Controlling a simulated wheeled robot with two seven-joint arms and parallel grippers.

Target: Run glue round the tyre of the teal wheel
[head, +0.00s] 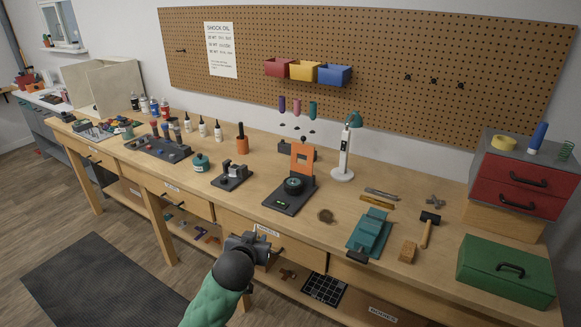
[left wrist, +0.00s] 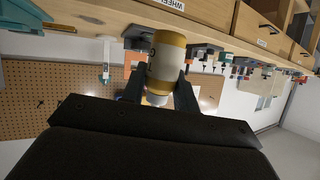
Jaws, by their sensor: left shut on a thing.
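The teal wheel (head: 293,185), a black tyre with a teal centre, lies on a dark stand (head: 288,198) with an orange upright plate at mid-bench. My left gripper (head: 258,247) is low, at the bench's front edge by a labelled drawer, in front of and below the wheel. In the left wrist view, the left gripper (left wrist: 158,95) is shut on a white and ochre bottle (left wrist: 166,62) with a pale narrow end. In the head view the bottle is hidden or too small to tell. My right gripper is not in view.
A teal vice-like tool (head: 369,232), a mallet (head: 429,228) and a green box (head: 507,270) stand to the right. Several dark bottles and a dark tray (head: 158,148) stand to the left.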

